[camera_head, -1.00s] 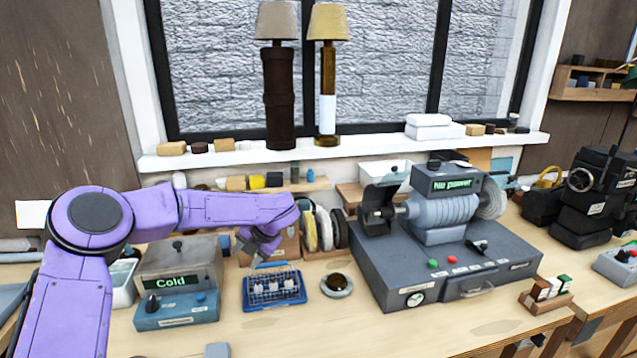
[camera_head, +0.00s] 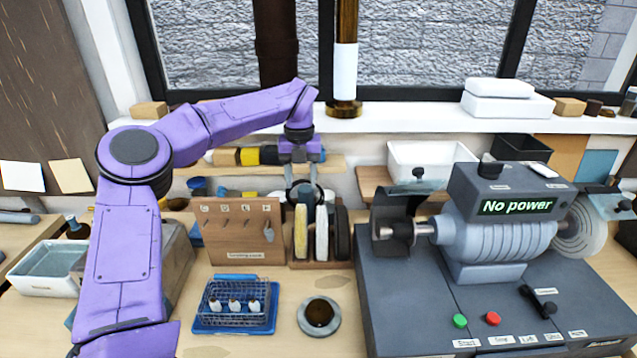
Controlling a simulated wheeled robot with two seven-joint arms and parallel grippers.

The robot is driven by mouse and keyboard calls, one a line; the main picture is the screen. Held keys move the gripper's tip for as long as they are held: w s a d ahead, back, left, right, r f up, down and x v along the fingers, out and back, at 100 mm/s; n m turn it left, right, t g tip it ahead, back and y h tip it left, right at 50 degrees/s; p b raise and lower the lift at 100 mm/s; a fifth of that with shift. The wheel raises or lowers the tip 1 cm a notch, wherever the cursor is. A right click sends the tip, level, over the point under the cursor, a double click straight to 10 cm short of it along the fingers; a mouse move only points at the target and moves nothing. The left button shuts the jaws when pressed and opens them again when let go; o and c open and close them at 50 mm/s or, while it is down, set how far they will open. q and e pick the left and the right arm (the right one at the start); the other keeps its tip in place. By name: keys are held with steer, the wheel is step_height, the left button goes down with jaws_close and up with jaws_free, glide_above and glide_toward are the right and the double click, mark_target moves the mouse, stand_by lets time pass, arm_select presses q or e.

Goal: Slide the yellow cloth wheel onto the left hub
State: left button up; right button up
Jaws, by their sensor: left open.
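The yellow cloth wheel (camera_head: 301,232) stands on edge at the left end of a wooden rack (camera_head: 318,265), beside a white wheel (camera_head: 321,234) and a dark wheel (camera_head: 341,232). My left gripper (camera_head: 304,192) points down at the top of the rack, its open fingers just above or around the tops of the wheels. I cannot tell whether it touches the yellow wheel. The left hub (camera_head: 424,229) is a bare metal spindle on the left of the grey grinder (camera_head: 490,240), partly behind a dark guard (camera_head: 392,218). My right gripper is out of view.
The grinder's display reads "No power". A wooden tool board (camera_head: 238,229) stands left of the rack. A blue tray with a wire basket (camera_head: 236,307) and a round dish (camera_head: 319,316) lie in front. A white bin (camera_head: 430,165) stands behind the guard.

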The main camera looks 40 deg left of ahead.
mark_target(300, 210)
arm_select(q)
steer(key=shift+a+f+b, duration=0.15)
steer(key=shift+f+b, duration=0.25)
steer(key=shift+f, duration=0.45)
steer(key=shift+s+f+b, duration=0.2)
steer(key=shift+f+b, duration=0.1)
steer(key=shift+b, duration=0.1)
steer(key=shift+s+r, duration=0.15)
steer(key=shift+s, duration=0.55)
steer(key=shift+w+d+b, duration=0.1)
steer(key=shift+d+b, duration=0.15)
steer(key=shift+b, duration=0.05)
steer(key=shift+w+f+b, duration=0.3)
steer(key=shift+f, duration=0.3)
steer(key=shift+w+f+b, duration=0.25)
steer(key=shift+f+b, duration=0.05)
steer(key=shift+f, duration=0.25)
steer(key=f+b, duration=0.2)
steer(key=f, duration=0.1)
steer(key=f+b, duration=0.1)
steer(key=b, duration=0.1)
steer(key=shift+s+f, duration=0.3)
steer(key=shift+f, duration=0.05)
steer(key=shift+w+f+b, duration=0.1)
steer(key=shift+f+b, duration=0.25)
steer(key=shift+f, duration=0.3)
steer(key=shift+a, duration=0.1)
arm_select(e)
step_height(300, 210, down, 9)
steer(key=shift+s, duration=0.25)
